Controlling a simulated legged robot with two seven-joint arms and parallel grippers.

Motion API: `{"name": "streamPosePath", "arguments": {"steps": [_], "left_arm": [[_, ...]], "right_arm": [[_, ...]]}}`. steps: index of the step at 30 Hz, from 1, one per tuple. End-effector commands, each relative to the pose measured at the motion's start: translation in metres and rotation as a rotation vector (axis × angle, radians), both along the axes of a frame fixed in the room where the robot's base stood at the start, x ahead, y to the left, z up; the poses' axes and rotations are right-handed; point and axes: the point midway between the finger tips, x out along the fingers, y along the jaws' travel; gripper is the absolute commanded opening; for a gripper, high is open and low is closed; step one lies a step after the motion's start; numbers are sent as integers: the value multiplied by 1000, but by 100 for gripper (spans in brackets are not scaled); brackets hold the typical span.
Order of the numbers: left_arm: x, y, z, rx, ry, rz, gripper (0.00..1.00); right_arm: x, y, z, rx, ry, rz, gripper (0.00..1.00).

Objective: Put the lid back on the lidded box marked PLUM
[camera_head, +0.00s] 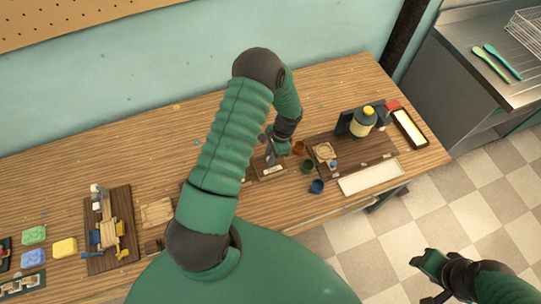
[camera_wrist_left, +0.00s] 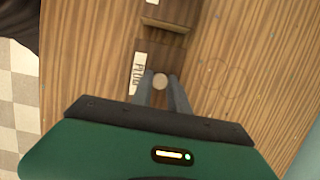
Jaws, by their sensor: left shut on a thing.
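The lidded box marked PLUM shows in the left wrist view by its white label (camera_wrist_left: 137,74), left of the dark brown lid (camera_wrist_left: 160,52). A pale round knob (camera_wrist_left: 160,81) stands on the lid. My left gripper (camera_wrist_left: 161,84) is shut on this knob, one grey finger at each side. In the head view my left gripper (camera_head: 270,156) is over a small brown box with a white label (camera_head: 272,170). The fingers hide part of it. I cannot tell whether the lid rests on the box or is just above it. My right gripper (camera_head: 425,279) is off the table, over the floor.
Small orange, green and blue cups (camera_head: 316,186) stand right of the box. Beyond are a brown board (camera_head: 350,154), a yellow-capped bottle (camera_head: 362,120) and a white tray (camera_head: 369,177). A wooden stand (camera_head: 108,247) and soap blocks (camera_head: 63,247) are at the left.

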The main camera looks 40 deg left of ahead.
Motion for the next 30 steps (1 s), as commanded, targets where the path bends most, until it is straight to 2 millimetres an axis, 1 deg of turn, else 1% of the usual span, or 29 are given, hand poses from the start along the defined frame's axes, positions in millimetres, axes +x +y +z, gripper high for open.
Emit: {"name": "streamPosePath", "arguments": {"steps": [5,6,9,12,18,20,23,24,30], "left_arm": [[0,0,-2,0,0,0,0],[0,0,-2,0,0,0,22],[0,0,-2,0,0,0,35],[0,0,-1,0,0,0,46],[0,0,-1,0,0,0,46],[0,0,-2,0,0,0,52],[0,0,-2,0,0,0,65],[0,0,-2,0,0,0,68],[0,0,-2,0,0,0,68]], "right_arm": [[0,0,-1,0,0,0,42],[0,0,-1,0,0,0,42],[0,0,-1,0,0,0,42],[0,0,-1,0,0,0,42],[0,0,-1,0,0,0,42],[0,0,-1,0,0,0,42],[0,0,-1,0,0,0,42],[0,0,-1,0,0,0,42],[0,0,-1,0,0,0,42]]}}
